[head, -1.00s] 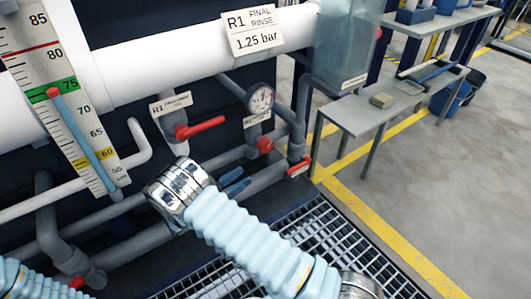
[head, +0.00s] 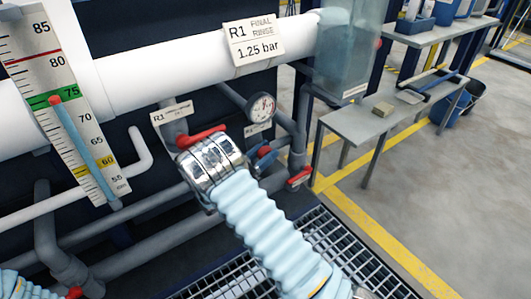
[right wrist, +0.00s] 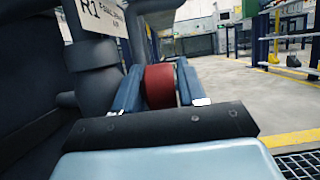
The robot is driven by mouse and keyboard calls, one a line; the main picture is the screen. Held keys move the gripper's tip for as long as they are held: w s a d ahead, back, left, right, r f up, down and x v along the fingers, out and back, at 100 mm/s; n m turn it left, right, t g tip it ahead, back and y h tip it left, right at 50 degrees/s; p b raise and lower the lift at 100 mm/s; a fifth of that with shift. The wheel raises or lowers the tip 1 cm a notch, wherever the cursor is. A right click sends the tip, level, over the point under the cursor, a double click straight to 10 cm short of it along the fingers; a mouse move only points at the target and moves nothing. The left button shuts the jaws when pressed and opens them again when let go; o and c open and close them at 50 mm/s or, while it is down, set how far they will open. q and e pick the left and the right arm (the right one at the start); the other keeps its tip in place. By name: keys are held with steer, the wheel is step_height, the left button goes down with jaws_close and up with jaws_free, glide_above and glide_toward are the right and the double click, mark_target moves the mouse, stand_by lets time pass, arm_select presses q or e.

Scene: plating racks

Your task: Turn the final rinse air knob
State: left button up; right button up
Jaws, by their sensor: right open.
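The red round knob (head: 264,152) sits below the pressure gauge (head: 262,107) on grey pipework, under the R1 FINAL RINSE 1.25 bar sign (head: 253,40). My right gripper (head: 263,160) reaches it from the front, with its blue fingers partly over the knob in the head view. In the right wrist view the knob (right wrist: 160,87) stands between the two open fingers (right wrist: 158,92). I cannot tell whether either finger touches it. Only a sleeve of my left arm shows at the lower left; its gripper is out of view.
A red lever handle (head: 201,136) is close above my right wrist. Another red handle (head: 300,176) sits on the pipe to the right. A thermometer scale (head: 70,110) stands at left. A grey bench (head: 350,122) is at right, above yellow floor lines. A floor grating (head: 340,245) lies below.

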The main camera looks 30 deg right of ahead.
steer(key=shift+c, duration=0.3)
steer(key=c, duration=0.6)
steer(key=shift+r, duration=0.15)
steer(key=y+p, duration=0.1)
steer(key=p, duration=0.1)
steer(key=y+p, duration=0.2)
steer(key=p, duration=0.1)
steer(key=shift+d+r+g+p, duration=0.15)
steer(key=shift+r+g+p, duration=0.05)
steer(key=shift+g+p, duration=0.15)
steer(key=shift+f+y+p, duration=0.3)
steer(key=shift+y, duration=0.4)
steer(key=shift+f, duration=0.1)
steer(key=o, duration=0.7)
steer(key=shift+c, duration=0.2)
